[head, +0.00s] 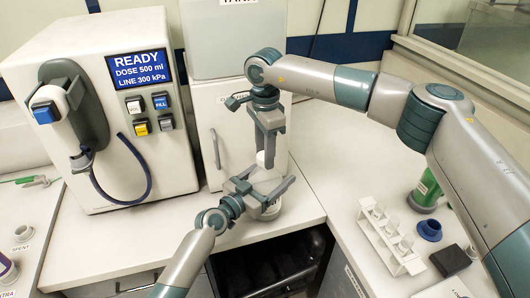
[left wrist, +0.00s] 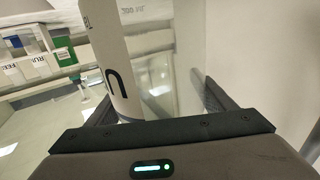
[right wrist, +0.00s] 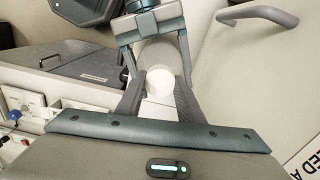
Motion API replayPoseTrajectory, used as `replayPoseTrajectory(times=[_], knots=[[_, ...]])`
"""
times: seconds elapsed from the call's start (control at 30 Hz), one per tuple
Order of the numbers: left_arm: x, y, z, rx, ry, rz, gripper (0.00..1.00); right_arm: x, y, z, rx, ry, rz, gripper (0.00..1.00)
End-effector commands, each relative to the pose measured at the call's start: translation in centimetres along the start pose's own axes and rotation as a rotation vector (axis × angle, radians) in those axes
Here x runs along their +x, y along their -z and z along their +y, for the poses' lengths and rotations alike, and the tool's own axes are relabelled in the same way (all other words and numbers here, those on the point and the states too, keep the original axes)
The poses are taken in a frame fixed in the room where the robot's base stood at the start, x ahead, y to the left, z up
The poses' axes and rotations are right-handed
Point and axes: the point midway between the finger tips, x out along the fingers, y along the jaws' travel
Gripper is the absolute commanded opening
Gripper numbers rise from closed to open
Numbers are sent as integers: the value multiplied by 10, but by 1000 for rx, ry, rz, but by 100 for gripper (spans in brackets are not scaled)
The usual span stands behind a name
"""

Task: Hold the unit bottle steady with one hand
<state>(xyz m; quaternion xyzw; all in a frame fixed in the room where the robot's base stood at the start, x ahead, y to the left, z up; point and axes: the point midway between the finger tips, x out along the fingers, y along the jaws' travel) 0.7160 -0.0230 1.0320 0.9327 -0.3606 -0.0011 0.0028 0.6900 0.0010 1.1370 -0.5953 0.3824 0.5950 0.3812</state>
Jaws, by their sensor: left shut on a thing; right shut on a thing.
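The unit bottle, pale with dark lettering, shows in the left wrist view (left wrist: 115,65) between my left fingers. In the head view it stands on the counter in front of the white cabinet, mostly hidden by my grippers. My left gripper (head: 264,190) is shut around its body from the front left, low above the counter. My right gripper (head: 267,150) points down from above and is shut on the bottle's white top (head: 262,158). That round white top also shows between my right fingers in the right wrist view (right wrist: 160,82).
A dispenser (head: 155,165) with a READY display and hose stands at left, close to my left arm. The white cabinet (head: 215,120) is just behind. At right are a white tube rack (head: 385,245), a blue ring (head: 430,230) and a green container (head: 424,190). The counter's front edge is near.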

Motion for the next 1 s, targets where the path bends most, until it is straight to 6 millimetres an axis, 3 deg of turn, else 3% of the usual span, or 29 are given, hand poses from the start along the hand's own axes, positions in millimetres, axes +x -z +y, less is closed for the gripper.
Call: replayPoseTrajectory(times=[0.6,0.77,1.0], knots=[[0,-1,1,-1,-2,-2,14,-1,0,0,-946,2,1,7],[0,-1,1,-1,-2,-2,14,-1,0,0,-1084,2,1,7],[0,-1,1,-1,-2,-2,14,-1,1,0,-1092,3,2,7]])
